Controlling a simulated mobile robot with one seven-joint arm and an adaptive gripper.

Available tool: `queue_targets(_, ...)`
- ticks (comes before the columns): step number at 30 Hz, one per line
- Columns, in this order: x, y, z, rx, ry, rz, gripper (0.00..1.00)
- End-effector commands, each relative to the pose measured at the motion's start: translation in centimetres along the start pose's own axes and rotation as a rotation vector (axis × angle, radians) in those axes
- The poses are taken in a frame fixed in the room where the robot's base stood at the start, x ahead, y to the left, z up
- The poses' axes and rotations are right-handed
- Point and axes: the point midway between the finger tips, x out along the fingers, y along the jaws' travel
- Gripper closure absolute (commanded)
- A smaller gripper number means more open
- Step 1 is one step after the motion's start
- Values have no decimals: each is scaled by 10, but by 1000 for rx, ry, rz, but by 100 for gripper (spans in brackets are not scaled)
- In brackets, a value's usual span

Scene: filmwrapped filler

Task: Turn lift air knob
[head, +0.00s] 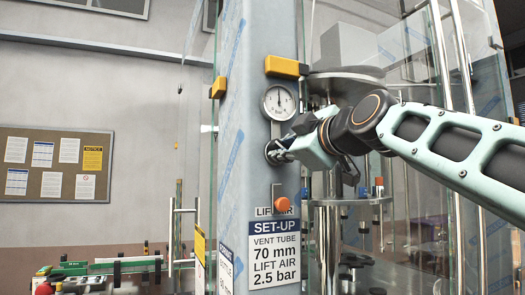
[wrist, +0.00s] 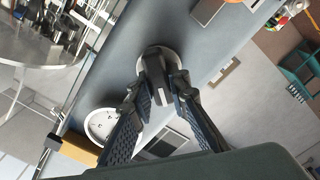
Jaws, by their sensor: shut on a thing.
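The lift air knob is a dark bar-shaped handle on a pale round base, and in the wrist view the knob (wrist: 156,78) sits between my two fingers. My gripper (wrist: 163,88) is shut on it, one finger on each side. In the head view my gripper (head: 279,151) reaches in from the right to the grey column's face, and it mostly hides the knob. A round white gauge (head: 279,102) is just above; it also shows in the wrist view (wrist: 101,126), partly behind a finger. The "LIFT AIR" label (head: 266,211) is below, partly covered.
An orange knob (head: 282,203) on a lever sticks out below my gripper. A set-up sign (head: 274,247) reads 70 mm and lift air 2.5 bar. Glass panels and machine parts stand right of the column (head: 243,130).

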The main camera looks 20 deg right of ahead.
Motion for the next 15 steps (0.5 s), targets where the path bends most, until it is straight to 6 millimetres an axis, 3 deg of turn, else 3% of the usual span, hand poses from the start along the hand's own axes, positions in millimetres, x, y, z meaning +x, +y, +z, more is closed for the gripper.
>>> queue_targets(15, 0, 2, 1, 432, -2, 1, 100)
